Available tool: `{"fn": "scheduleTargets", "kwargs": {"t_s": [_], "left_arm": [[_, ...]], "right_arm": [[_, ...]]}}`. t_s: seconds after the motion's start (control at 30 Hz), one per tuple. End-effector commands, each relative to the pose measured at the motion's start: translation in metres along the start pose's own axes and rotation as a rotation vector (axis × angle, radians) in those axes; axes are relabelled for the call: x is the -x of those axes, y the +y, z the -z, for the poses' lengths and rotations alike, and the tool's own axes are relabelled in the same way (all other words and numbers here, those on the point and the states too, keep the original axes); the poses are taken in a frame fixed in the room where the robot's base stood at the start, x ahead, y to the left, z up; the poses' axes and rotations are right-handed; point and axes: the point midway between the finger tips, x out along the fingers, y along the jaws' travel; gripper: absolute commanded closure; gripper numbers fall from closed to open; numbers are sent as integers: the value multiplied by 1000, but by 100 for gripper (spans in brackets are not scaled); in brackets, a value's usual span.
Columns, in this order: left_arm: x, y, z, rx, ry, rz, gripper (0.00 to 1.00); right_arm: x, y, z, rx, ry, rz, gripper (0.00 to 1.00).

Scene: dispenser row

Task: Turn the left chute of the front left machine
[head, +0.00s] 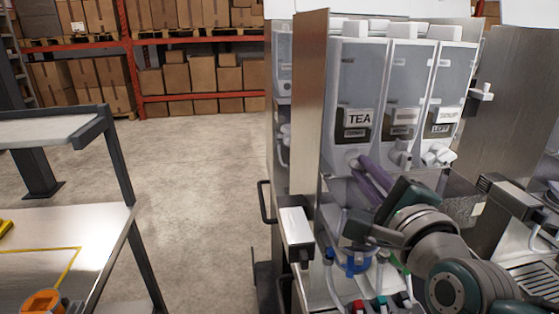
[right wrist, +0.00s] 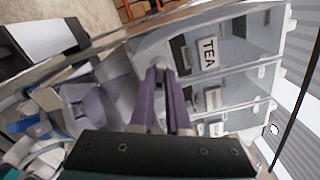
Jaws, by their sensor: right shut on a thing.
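The front left machine (head: 345,75) has several clear canisters side by side. The left canister bears a TEA label (head: 359,118), which also shows in the right wrist view (right wrist: 208,53). My right gripper (head: 363,167) reaches in from the lower right with its purple fingers. They are shut on the left chute (right wrist: 160,67), a pale spout below the TEA canister, mostly hidden by the fingertips. The middle chute (head: 402,155) and the right chute (head: 437,155) are white and stand apart from the gripper. My left gripper is not in view.
A brown side panel (head: 309,100) stands left of the canisters. Blue, red and green-marked parts (head: 357,264) sit below. Another machine (head: 518,100) is close at the right. A metal table (head: 70,235) stands at left, with open floor (head: 200,190) between.

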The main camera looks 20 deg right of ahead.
Motion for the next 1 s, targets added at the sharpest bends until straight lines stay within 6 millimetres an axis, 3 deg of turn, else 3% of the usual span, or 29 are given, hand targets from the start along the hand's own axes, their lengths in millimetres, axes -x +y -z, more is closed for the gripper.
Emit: {"fn": "scheduleTargets", "kwargs": {"t_s": [1.0], "left_arm": [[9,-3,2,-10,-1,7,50]], "right_arm": [[0,0,0,941,0,0,100]]}}
